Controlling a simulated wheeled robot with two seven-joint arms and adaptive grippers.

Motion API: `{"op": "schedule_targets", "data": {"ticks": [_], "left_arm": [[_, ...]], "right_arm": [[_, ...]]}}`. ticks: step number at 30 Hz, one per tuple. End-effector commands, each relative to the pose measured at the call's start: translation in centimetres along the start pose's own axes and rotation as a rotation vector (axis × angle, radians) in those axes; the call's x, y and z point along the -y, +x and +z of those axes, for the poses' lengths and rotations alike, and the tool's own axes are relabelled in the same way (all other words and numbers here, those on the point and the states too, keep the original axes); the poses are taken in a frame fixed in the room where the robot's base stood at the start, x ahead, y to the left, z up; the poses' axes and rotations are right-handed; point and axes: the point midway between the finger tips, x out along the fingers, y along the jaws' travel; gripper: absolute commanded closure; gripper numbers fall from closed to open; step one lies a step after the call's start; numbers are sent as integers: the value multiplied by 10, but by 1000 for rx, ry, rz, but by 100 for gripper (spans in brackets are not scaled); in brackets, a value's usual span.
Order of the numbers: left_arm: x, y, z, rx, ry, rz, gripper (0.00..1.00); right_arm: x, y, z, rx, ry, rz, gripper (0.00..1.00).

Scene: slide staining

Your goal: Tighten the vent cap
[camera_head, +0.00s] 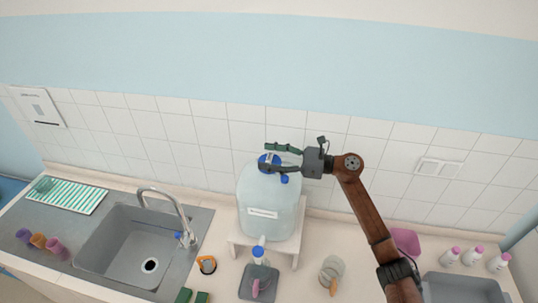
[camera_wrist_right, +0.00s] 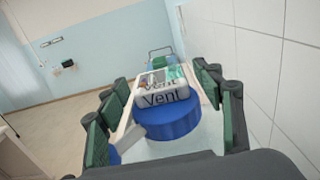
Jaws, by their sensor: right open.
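A translucent water carboy (camera_head: 268,200) with a white label stands on a small white stand against the tiled wall. On its top is a blue cap (camera_head: 268,159), partly hidden by my right gripper. In the right wrist view the blue vent cap (camera_wrist_right: 168,122) carries a pale tag reading "Vent". My right gripper (camera_head: 268,157) is open, with one green-padded finger on each side of the cap. In the wrist view the cap lies between the fingers (camera_wrist_right: 165,115) with gaps beside it; I cannot tell whether either finger touches it. My left gripper is not in view.
A sink (camera_head: 125,245) with a faucet (camera_head: 165,205) is at left. A blue spigot (camera_head: 258,252) sits at the carboy's front, above a grey tray (camera_head: 259,283). A beaker (camera_head: 331,270) and white bottles (camera_head: 473,256) stand to the right. The wall is close behind the carboy.

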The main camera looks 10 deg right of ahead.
Motion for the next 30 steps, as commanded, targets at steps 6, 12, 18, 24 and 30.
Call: {"op": "schedule_targets", "data": {"ticks": [6, 12, 18, 24, 30], "left_arm": [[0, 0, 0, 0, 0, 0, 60], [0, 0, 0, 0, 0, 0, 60], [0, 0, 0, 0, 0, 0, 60], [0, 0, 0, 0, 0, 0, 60], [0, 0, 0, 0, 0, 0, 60]], "right_arm": [[0, 0, 0, 0, 0, 0, 40], [0, 0, 0, 0, 0, 0, 54], [0, 0, 0, 0, 0, 0, 68], [0, 0, 0, 0, 0, -1, 82], [0, -1, 0, 0, 0, -1, 96]]}}
